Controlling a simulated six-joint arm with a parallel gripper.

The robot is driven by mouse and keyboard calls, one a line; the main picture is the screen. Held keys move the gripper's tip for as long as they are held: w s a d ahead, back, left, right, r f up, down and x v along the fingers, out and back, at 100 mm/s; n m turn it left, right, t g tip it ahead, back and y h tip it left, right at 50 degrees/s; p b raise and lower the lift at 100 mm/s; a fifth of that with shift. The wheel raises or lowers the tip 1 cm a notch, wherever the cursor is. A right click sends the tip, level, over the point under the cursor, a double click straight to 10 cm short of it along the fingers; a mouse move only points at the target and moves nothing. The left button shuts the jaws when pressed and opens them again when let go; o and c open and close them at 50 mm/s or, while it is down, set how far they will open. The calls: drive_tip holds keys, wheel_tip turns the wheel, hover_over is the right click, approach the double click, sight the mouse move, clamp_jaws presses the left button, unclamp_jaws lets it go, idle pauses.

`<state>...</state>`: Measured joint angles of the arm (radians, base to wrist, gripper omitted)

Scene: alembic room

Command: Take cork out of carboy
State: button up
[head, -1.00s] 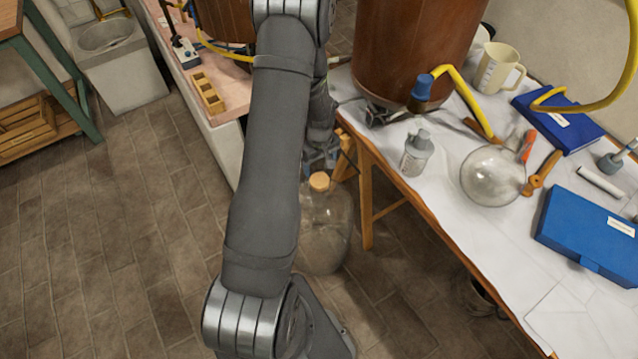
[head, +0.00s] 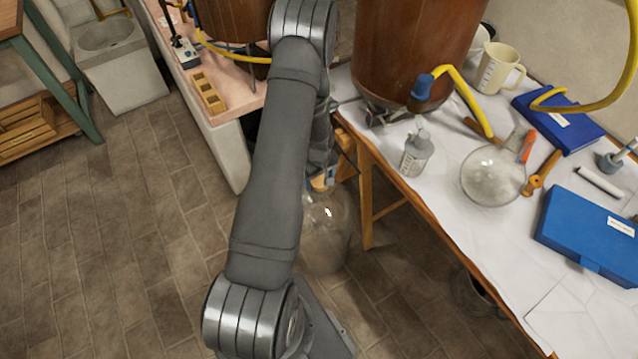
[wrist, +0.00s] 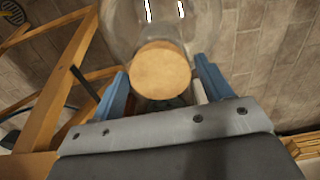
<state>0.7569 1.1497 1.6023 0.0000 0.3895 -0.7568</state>
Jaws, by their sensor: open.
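The clear glass carboy (head: 327,235) stands on the floor beside the table, partly hidden by my arm in the head view. It also shows at the top of the wrist view (wrist: 205,22). The round tan cork (wrist: 160,70) sits in its mouth. In the head view my gripper (head: 322,181) is at the carboy's top, and the cork is mostly hidden there. In the wrist view my gripper (wrist: 161,80) is open, with one blue finger on each side of the cork. A gap shows beside the cork, and I cannot tell whether either finger touches it.
The white-covered table (head: 440,225) is just right of the carboy, with a wooden leg (head: 366,205) close by. It holds a grey bottle (head: 416,155), a round glass flask (head: 492,176) and a blue case (head: 590,235). The tiled floor at left is clear.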

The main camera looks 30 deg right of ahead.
sight(320, 180)
drive_tip(key=c, duration=0.9)
drive_tip(key=shift+r, duration=2.35)
drive_tip(key=shift+c, duration=0.2)
drive_tip(key=shift+r, duration=0.4)
drive_tip(key=shift+r, duration=1.85)
